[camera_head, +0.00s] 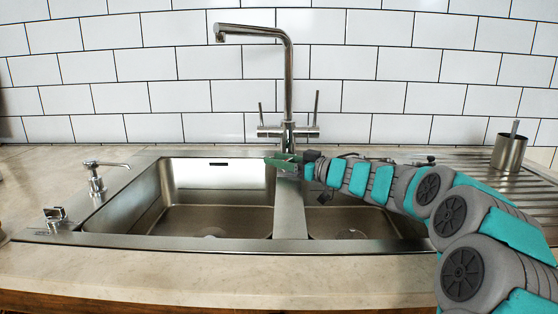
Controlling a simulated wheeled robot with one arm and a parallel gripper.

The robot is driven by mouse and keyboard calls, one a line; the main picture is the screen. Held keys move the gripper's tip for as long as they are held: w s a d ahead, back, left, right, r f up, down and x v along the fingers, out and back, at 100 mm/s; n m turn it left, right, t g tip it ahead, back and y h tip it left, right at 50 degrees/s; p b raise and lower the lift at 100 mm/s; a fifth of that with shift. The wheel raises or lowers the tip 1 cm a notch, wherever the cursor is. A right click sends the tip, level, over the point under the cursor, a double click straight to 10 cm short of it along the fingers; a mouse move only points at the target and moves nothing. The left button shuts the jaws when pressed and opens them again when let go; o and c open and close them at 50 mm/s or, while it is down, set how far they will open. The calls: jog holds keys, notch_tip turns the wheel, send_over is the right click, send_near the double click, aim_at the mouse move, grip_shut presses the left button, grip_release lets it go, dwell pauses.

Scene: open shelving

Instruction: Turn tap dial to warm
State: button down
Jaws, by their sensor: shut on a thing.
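The steel tap (288,75) stands upright behind the sink, its spout reaching left over the left basin. It has a left lever handle (261,114) and a right lever handle (316,108), both pointing up from the tap body. A small knob (55,214) also stands on the sink's left front rim. My gripper (281,161) comes in from the right and is at the front of the tap base, below the levers. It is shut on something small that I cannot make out. Its fingertips partly cover the tap base; whether they touch it is not clear.
A left basin (165,205) and a right basin (352,222) lie in front of the tap, the right one partly behind my arm. A soap dispenser (95,178) stands at the left. A metal cup (509,152) stands on the ribbed drainer at the right.

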jog(key=shift+d+r, duration=0.1)
jog(key=shift+n+g+y, duration=0.4)
jog(key=shift+g, duration=0.1)
jog(key=shift+n+g+y+p, duration=0.3)
jog(key=shift+n+g, duration=0.1)
jog(key=shift+g, duration=0.2)
jog(key=shift+s+a+n+g+y, duration=0.2)
jog(key=shift+s+n+g+y, duration=0.1)
jog(key=shift+n+g, duration=0.3)
jog(key=shift+c, duration=1.8)
grip_release()
